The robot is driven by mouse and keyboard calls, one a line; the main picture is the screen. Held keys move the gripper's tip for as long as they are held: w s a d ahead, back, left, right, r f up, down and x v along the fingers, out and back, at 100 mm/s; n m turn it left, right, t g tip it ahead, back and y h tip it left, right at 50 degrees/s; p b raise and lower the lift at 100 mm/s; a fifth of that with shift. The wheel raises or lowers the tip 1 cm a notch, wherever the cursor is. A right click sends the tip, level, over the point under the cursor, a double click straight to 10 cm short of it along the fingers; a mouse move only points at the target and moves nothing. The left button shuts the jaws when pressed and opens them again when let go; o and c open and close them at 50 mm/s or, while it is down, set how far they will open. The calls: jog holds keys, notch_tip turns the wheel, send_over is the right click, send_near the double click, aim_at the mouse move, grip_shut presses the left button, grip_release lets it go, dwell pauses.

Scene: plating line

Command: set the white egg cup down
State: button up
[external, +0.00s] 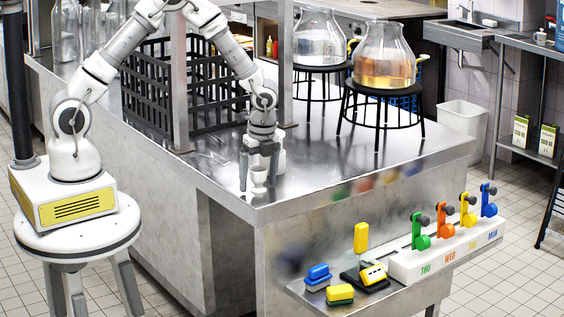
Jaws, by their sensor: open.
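The white egg cup (258,181) stands upright on the steel counter (306,186), close to its near corner. My gripper (258,186) points straight down at the egg cup, with its fingers apart. One finger shows to the left of the cup and the other to its right. The jaws are open, and I cannot tell whether a finger touches the cup. A white object (281,160) stands just behind my gripper and is partly hidden by it.
A black crate (150,95) stands left behind my gripper. Two glass vessels, one with amber liquid (383,68), rest on black stands to the right. Coloured levers (443,228) and blocks sit on a lower ledge in front.

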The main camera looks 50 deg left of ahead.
grip_shut()
dwell(0.3)
